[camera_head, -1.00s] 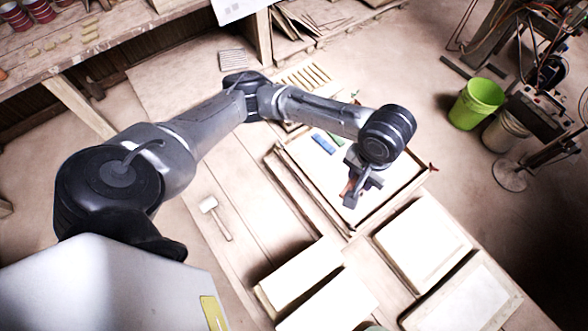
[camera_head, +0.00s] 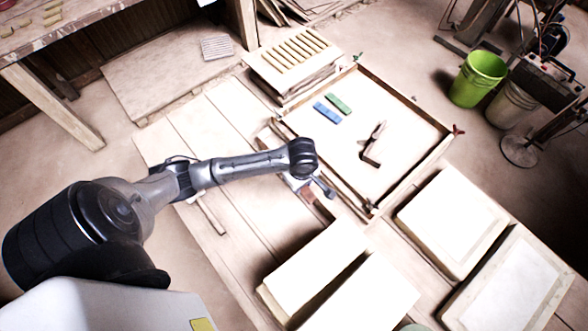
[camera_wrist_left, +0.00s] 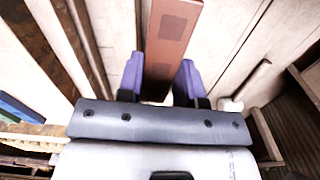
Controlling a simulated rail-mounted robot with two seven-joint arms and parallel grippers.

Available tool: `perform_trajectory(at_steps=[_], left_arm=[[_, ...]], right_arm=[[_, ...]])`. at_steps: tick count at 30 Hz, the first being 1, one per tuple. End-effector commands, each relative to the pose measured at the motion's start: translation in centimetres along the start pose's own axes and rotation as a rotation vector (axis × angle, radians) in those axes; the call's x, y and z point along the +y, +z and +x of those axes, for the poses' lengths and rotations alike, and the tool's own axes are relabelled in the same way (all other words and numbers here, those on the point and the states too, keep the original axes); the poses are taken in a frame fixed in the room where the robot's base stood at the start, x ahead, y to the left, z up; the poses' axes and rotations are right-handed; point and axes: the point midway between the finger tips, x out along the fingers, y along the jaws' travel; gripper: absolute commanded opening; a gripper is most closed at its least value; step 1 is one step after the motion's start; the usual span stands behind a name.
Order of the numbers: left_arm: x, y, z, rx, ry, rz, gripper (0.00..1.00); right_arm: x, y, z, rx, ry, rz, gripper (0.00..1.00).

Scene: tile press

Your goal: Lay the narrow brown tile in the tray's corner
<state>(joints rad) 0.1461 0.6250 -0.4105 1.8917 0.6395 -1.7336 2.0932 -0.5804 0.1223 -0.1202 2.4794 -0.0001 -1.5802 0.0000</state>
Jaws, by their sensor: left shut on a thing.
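My left gripper (camera_head: 314,188) is shut on a reddish-brown narrow tile (camera_wrist_left: 172,38), which sticks out from between its purple fingers in the left wrist view. In the head view this tile (camera_head: 323,207) is partly hidden by the gripper, just outside the tray's near-left side. The tray (camera_head: 424,172) has wooden walls and a pale floor. Inside it lie a blue tile (camera_head: 327,113) and a green tile (camera_head: 339,103), side by side. A small dark, brown-tinged angled piece (camera_head: 370,155) lies near the tray's middle. My right gripper is out of view.
Pale blocks (camera_head: 318,262) stand in front of the tray, and a pale slab (camera_head: 452,222) lies to its right. A slatted rack (camera_head: 290,52) is behind. A mallet (camera_head: 212,217) lies left, partly under my arm. Much of the tray floor is clear.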

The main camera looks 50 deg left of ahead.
Motion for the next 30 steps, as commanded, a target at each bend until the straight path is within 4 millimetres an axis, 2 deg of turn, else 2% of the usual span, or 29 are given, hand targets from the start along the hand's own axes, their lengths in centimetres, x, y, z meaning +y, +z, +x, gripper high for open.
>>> perform_trajectory(at_steps=[1, 8, 19, 24, 30], left_arm=[[-0.3, -0.3, 1.1, 0.000, -0.001, -0.020, 0.07], [-1.3, -2.0, 3.3, 0.003, -0.001, -0.069, 0.07], [-4.3, -8.7, 7.8, 0.003, -0.003, -0.071, 0.07], [-5.2, -10.7, 9.0, 0.001, -0.002, -0.070, 0.07], [-5.5, -11.6, 9.5, 0.000, 0.001, -0.068, 0.07]], right_arm=[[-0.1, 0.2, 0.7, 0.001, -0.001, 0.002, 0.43], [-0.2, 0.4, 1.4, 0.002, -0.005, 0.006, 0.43], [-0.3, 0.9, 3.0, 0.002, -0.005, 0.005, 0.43], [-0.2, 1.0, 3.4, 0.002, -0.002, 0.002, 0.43], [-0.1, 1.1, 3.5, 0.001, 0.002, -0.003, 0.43]])
